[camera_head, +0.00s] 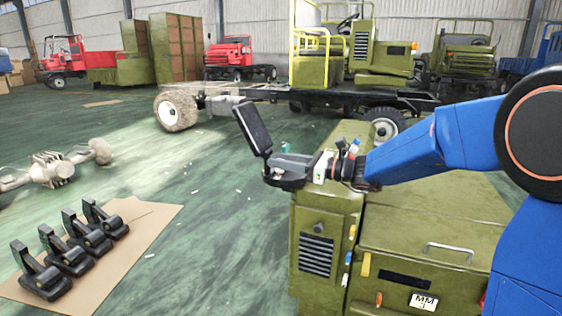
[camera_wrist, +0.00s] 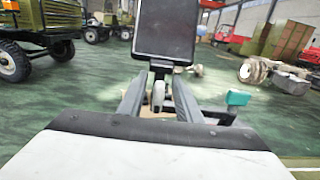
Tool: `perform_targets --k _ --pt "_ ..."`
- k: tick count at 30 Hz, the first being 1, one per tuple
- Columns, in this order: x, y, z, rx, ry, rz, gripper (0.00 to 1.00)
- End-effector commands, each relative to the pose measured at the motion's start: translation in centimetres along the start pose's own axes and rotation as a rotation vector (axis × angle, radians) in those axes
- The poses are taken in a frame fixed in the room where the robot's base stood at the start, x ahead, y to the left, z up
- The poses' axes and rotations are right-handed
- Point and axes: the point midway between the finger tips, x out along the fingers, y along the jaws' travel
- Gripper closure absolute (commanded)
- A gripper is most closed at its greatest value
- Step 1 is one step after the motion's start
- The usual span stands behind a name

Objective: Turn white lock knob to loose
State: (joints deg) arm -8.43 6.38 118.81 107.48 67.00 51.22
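My gripper (camera_head: 272,172) is at the end of the blue arm, above the floor just left of the olive cabinet's top. In the wrist view its two grey fingers (camera_wrist: 157,92) stand apart. A small pale, rounded part (camera_wrist: 158,96), perhaps the white lock knob, shows between them with gaps on both sides; I cannot tell its depth. A black flat panel (camera_wrist: 166,28) rises just beyond the fingers on a dark stem. It also shows tilted in the head view (camera_head: 253,128). A teal piece (camera_wrist: 237,97) sits right of the fingers. The head view does not show the knob clearly.
The olive cabinet (camera_head: 430,225) has a handle, vents and coloured tags. Several black pedal-like parts (camera_head: 75,250) lie on cardboard (camera_head: 140,235) at the lower left. An axle (camera_head: 55,168) lies on the floor. A truck chassis (camera_head: 330,92) stands behind. Open green floor lies left of the cabinet.

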Motion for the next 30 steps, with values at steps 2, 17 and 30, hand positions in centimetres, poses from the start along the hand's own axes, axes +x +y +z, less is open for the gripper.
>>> perform_targets --k 2,17,30 --pt "0.17 0.00 -0.02 0.000 0.000 0.000 0.69" --pt "0.17 -0.01 -0.03 0.000 0.000 0.000 1.00" --pt "0.19 0.26 -0.05 -0.132 0.001 0.000 1.00"
